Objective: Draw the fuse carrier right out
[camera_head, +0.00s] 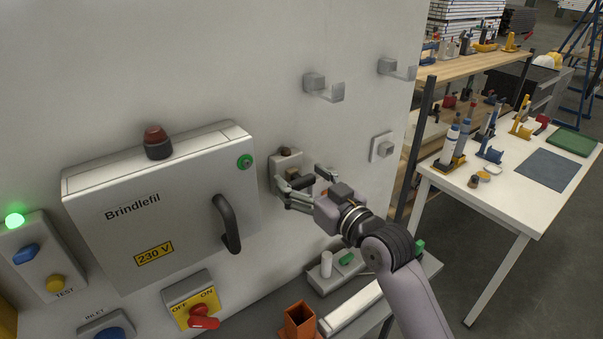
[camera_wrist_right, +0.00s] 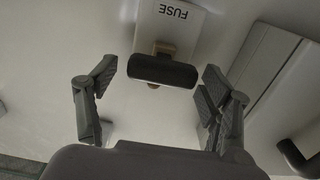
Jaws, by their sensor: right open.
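The fuse carrier shows in the right wrist view as a black bar handle (camera_wrist_right: 163,72) on a brown body, in front of a pale box marked FUSE (camera_wrist_right: 176,28). In the head view the fuse box (camera_head: 285,162) is on the pale wall, and the dark handle (camera_head: 300,183) is partly hidden by my fingers. My right gripper (camera_head: 306,188) is open at the handle. In the wrist view its fingers (camera_wrist_right: 163,92) stand on both sides of the handle, with gaps visible. How far the carrier sits in the box is hard to tell. My left gripper is not in view.
Left of the fuse box is a grey cabinet marked Brindlefil (camera_head: 150,210) with a protruding black handle (camera_head: 227,223). A red switch (camera_head: 203,318) is below it. Wall hooks (camera_head: 325,88) stick out above right. A shelf below holds an orange open box (camera_head: 299,322) and a grey tray (camera_head: 322,284).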

